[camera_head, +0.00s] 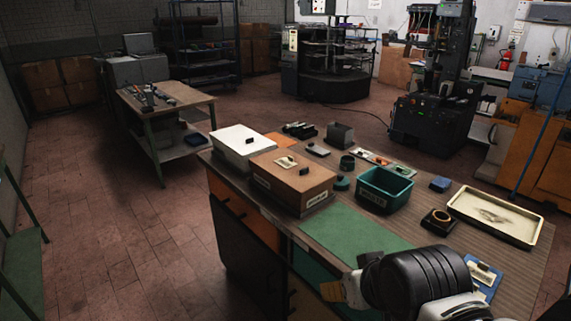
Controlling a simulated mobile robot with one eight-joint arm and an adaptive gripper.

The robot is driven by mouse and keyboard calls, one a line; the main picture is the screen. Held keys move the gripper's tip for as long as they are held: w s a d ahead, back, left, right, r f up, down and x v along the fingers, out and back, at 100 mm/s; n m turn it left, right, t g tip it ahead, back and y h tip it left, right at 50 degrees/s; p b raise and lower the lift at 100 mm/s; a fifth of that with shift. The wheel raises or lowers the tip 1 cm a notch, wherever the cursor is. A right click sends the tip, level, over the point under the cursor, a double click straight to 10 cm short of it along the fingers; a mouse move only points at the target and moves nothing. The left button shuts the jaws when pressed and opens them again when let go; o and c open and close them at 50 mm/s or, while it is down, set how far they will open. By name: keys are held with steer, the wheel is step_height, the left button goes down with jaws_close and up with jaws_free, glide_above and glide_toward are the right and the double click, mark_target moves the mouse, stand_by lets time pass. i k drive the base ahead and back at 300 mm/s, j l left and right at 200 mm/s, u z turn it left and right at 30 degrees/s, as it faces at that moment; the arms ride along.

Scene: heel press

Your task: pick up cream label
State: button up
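A small cream label (287,161) lies on the lid of the brown box (302,184), beside a dark knob. Another pale, label-like piece (483,274) shows on a blue board at the right front, partly behind my arm. I cannot tell which of the two is the task's label. My black and white arm fills the lower right of the view, over the front of the bench. The end of my gripper (345,289) seems to show at the arm's left side, by a pale yellowish part. Its fingers are not clear, and I cannot tell whether it is open or shut.
The bench holds a green mat (345,236), a white box (243,147), a teal bin (385,188), a cream tray (495,216), a black holder with a ring (438,219) and several small parts. A second table (165,98) stands behind, with open floor around it.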

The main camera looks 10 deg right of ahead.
mark_target(287, 163)
steer(key=i+j, duration=0.25)
steer(key=i, duration=0.2)
steer(key=i+j, duration=0.3)
steer(key=i, duration=0.15)
steer(key=i+j, duration=0.25)
steer(key=i, duration=0.2)
steer(key=i+j, duration=0.25)
steer(key=i, duration=0.25)
